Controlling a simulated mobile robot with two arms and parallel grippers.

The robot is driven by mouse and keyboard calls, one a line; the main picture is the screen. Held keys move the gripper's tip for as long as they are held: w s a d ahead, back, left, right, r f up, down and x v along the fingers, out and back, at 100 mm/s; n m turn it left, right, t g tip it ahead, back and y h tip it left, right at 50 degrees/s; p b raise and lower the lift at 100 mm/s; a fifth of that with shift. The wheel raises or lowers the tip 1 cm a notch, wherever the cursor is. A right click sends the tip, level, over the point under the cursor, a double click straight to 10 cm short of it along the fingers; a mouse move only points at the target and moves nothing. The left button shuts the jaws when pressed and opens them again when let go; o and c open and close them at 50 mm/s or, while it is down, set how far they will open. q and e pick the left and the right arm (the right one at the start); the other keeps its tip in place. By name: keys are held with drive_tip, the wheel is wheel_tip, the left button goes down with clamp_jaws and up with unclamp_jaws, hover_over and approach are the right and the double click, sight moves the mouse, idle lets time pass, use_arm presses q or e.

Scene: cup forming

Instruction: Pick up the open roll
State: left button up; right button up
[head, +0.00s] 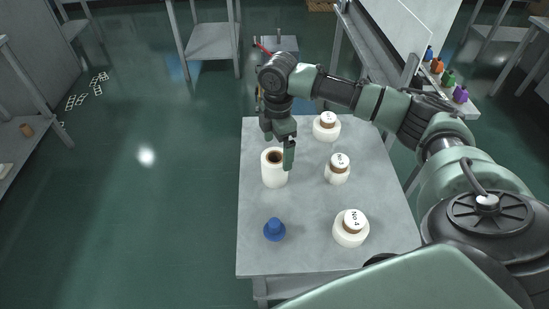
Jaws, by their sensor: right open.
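The open roll (274,172) is a white upright cylinder with a brown hollow core at its top. It stands at the left side of the grey table (310,256). My right gripper (279,151) points down at the roll's top, with one finger beside its right edge and the other behind it. The gripper is open, and I cannot tell whether it touches the roll. My left gripper is not in view.
A blue knob-shaped piece (274,230) stands at front left.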

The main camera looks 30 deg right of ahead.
sight(275, 164)
drive_tip(key=shift+s+a+f, duration=0.1)
drive_tip(key=shift+f, duration=0.85)
drive_tip(key=f, duration=0.5)
drive_tip(key=shift+w+a+f, duration=0.2)
drive_tip(key=shift+a, duration=0.1)
drive_tip(key=c, duration=1.6)
